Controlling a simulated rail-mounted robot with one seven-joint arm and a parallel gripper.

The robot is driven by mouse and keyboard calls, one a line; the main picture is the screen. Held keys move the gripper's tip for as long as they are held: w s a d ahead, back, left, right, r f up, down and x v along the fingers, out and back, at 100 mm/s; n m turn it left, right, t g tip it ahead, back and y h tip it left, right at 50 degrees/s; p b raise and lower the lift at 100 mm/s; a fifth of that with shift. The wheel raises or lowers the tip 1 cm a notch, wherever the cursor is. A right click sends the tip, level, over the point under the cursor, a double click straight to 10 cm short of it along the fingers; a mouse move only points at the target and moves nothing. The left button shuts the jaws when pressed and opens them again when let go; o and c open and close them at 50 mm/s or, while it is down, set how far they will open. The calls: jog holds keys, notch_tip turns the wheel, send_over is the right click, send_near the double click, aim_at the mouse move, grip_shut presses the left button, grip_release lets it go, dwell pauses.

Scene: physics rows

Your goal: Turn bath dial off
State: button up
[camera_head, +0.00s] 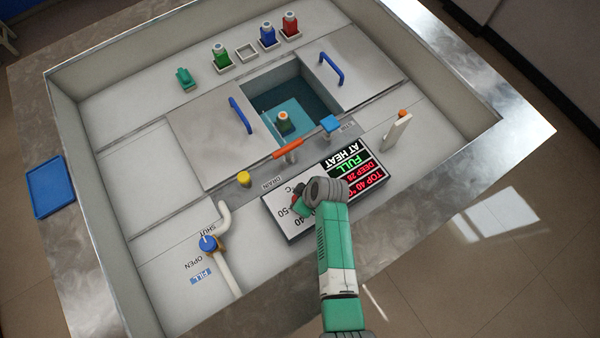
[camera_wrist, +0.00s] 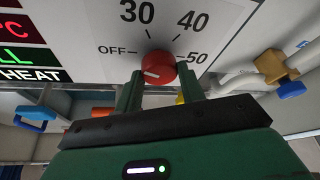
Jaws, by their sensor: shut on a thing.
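The red bath dial (camera_wrist: 158,66) sits on a white panel marked OFF, 30, 40 and 50. In the wrist view its pale pointer mark is at the lower left of its face and points left, roughly toward the OFF side. My gripper (camera_wrist: 159,80) is shut on the dial, with one green finger on each side of it. In the head view the dial (camera_head: 297,202) is partly hidden by my gripper (camera_head: 304,197). The display (camera_head: 350,172) beside the scale shows AT HEAT, FULL, DEEP 28 and TOP 40 °C.
A blue fill valve (camera_head: 208,243) on a pipe stands left of the panel. A yellow knob (camera_head: 244,178), an orange handle (camera_head: 288,149) and a blue-topped post (camera_head: 330,124) stand behind it. Beyond is the open bath (camera_head: 300,100) between two blue-handled lids, with several coloured bottles behind.

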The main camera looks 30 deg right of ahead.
jog(key=shift+d+f+n+g+y+b, duration=0.1)
jog(key=shift+n+g+y+b, duration=0.2)
jog(key=shift+n+b, duration=0.55)
jog(key=shift+n+g+y+b, duration=0.2)
jog(key=shift+n+y+b, duration=0.15)
jog(key=shift+n, duration=0.9)
jog(key=o, duration=1)
jog(key=v, duration=0.8)
jog(key=shift+w+p, duration=0.1)
jog(key=shift+p, duration=0.3)
